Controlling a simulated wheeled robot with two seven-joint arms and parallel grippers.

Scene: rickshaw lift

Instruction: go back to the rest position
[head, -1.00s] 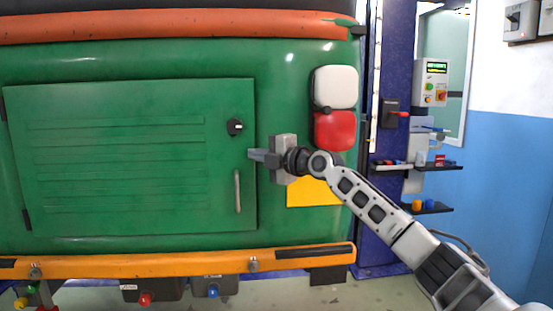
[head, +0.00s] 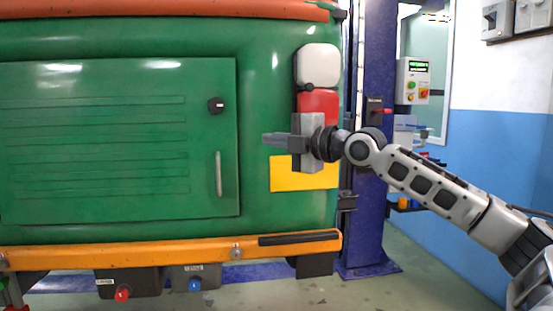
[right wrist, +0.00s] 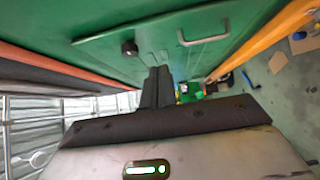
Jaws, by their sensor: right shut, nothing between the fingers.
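My right gripper (head: 275,139) is in front of the green vehicle body in the head view, to the right of the closed door panel (head: 120,145). Its fingers are together and empty, pointing left. In the right wrist view the shut fingers (right wrist: 157,88) extend toward the green panel, apart from the handle (right wrist: 203,38). The gripper body hides part of the red lamp and the yellow plate. My left gripper is not in view.
The vehicle carries a white lamp (head: 318,65), a red lamp (head: 317,104), a yellow plate (head: 290,174) and an orange bumper (head: 130,254). A blue lift column (head: 368,215) stands to the right. A control box (head: 413,82) is behind it. Floor at lower right is clear.

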